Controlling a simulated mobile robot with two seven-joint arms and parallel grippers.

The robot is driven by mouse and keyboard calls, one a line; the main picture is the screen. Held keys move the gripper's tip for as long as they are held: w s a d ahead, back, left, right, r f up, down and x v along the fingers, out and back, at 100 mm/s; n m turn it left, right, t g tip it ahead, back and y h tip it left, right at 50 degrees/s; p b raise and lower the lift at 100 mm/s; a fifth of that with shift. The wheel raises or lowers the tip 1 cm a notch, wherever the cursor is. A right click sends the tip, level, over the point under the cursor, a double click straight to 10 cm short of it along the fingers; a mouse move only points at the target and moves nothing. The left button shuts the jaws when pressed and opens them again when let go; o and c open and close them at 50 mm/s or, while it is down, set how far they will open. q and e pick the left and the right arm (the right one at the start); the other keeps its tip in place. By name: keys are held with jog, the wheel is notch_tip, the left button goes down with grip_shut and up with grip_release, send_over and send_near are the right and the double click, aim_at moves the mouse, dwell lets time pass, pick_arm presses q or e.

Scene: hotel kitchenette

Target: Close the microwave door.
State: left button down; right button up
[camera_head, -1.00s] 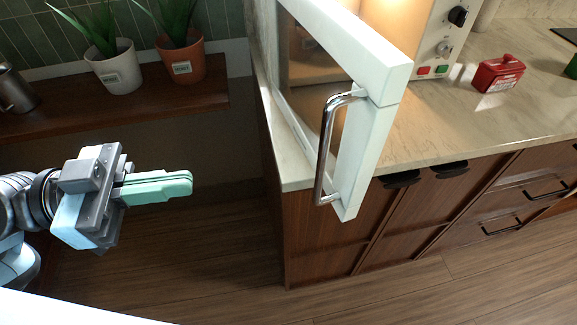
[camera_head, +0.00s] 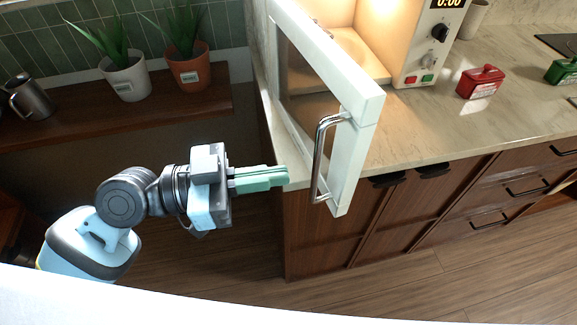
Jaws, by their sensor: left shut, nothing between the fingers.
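The microwave (camera_head: 421,45) stands on the counter with its lit inside showing. Its white-framed door (camera_head: 358,140) stands wide open, swung out past the counter's front edge. A chrome bar handle (camera_head: 318,160) runs down the door's free edge. My left gripper (camera_head: 286,176) is shut and empty. Its green fingertips are just left of the handle, pointing right, in front of the counter's left end. Whether they touch anything there I cannot tell, but a gap shows between them and the handle. My right gripper is not in view.
A red box (camera_head: 480,83) and a green box (camera_head: 563,71) sit on the counter right of the microwave. A wooden shelf (camera_head: 150,108) at left holds two potted plants and a metal mug (camera_head: 29,97). The floor before the cabinets is clear.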

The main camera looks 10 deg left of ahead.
pick_arm(q)
jog(key=shift+p+x, duration=0.5)
jog(key=shift+x, duration=1.05)
jog(key=shift+w+d, duration=0.1)
